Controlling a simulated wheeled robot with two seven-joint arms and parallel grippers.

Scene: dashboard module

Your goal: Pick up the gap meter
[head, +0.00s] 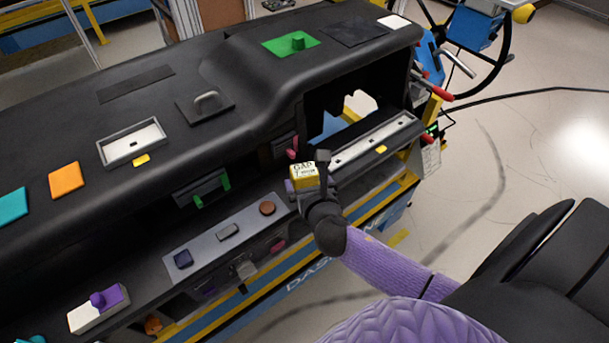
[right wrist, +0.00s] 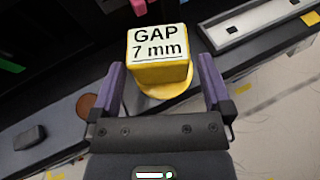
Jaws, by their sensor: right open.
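The gap meter (head: 304,176) is a small yellow block with a white top face marked GAP on the dashboard's lower ledge. In the right wrist view the gap meter (right wrist: 158,62) reads "GAP 7 mm" and has a round yellow base. My right gripper (head: 306,184) is at the gap meter; its purple fingers (right wrist: 166,85) are apart, one to each side of the block's lower part. Contact cannot be told, though a gap shows beside the block. My left gripper is not in view.
The black dashboard (head: 130,85) overhangs the ledge. A grey strip (head: 205,247) with several small parts lies left of the gripper. A long pale tray (head: 372,141) lies to the right. A steering wheel (head: 502,60) stands at the far right, beside open floor.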

